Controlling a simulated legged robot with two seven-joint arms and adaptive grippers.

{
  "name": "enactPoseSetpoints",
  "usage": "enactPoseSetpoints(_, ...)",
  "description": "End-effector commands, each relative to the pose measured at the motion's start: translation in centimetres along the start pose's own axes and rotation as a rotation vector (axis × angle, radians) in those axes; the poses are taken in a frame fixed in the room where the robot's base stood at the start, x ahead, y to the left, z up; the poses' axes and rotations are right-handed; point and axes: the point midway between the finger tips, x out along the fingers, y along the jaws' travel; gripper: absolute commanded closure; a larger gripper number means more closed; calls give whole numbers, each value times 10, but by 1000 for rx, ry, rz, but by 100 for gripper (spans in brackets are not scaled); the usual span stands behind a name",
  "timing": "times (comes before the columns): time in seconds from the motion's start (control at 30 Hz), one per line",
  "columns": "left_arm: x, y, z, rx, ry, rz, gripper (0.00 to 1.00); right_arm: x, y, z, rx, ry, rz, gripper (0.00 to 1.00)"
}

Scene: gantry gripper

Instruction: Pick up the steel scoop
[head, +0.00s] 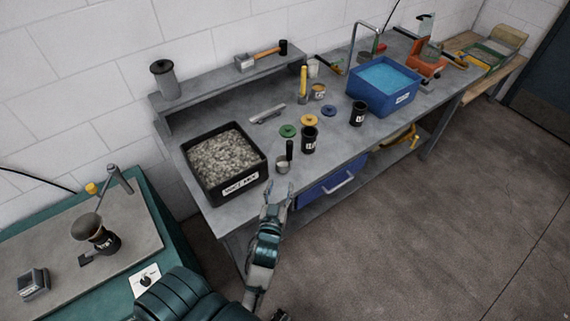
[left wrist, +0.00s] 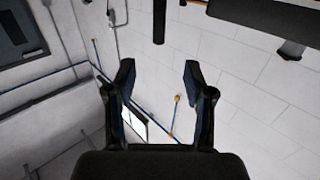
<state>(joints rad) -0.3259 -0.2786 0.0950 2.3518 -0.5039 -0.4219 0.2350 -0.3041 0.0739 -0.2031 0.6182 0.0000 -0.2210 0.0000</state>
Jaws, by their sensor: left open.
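The steel scoop (head: 283,167) stands near the front edge of the grey workbench, just right of the black tray of grey stones. It has a small steel cup and a dark upright handle. My left gripper (head: 277,193) is in front of the bench edge, just below the scoop in the picture, with its fingers apart and nothing between them. A dark rod at the top of that view may be the scoop's handle, but I cannot tell.
The black stone tray (head: 188,172) is left of the scoop. A black labelled cup (head: 309,141) and a green disc (head: 288,131) are close behind and right. A blue water tub (head: 358,89) stands farther right. A blue drawer (head: 325,190) is under the bench.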

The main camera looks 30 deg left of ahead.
Motion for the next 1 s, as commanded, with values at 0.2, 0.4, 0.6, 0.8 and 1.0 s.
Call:
enactPoseSetpoints(0.2,38,2,-11,2,17,-7,47,-7,1,0,0,-1,1,60)
enactPoseSetpoints(0.4,86,2,-11,2,15,-6,47,-12,5,-4,1,5,6,60)
enactPoseSetpoints(0.6,113,2,-9,0,13,-5,47,-14,12,-6,1,9,14,60)
enactPoseSetpoints(0.8,131,2,-10,1,13,-6,47,-17,13,-6,0,9,15,60)
enactPoseSetpoints(1.0,162,3,-9,1,13,-6,47,-20,11,-7,0,10,13,60)
